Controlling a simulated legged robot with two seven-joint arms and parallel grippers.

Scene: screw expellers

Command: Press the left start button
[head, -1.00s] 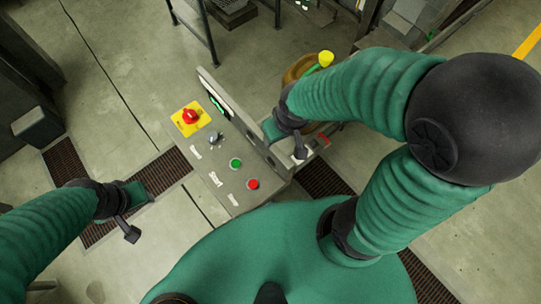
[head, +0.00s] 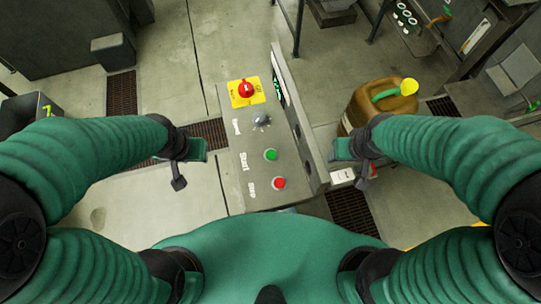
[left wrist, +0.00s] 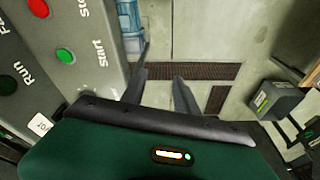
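A grey control panel (head: 236,165) stands in front of me in the head view. On it is a green button (head: 270,154) labelled Start, with a red button (head: 278,183) labelled Stop nearer to me. In the left wrist view the green button (left wrist: 65,55) and red button (left wrist: 38,8) show at upper left. My left gripper (head: 186,168) hangs left of the panel, apart from the buttons. Its two fingers (left wrist: 160,72) stand apart with nothing between them. My right gripper (head: 354,172) is just right of the panel's raised back; its finger gap cannot be made out.
The panel also bears a red emergency button (head: 246,88) on a yellow plate and a dark knob (head: 262,121). The raised back plate (head: 298,115) borders its right side. A brown can (head: 382,102) with a yellow cap stands beyond it. The floor left of the panel is open.

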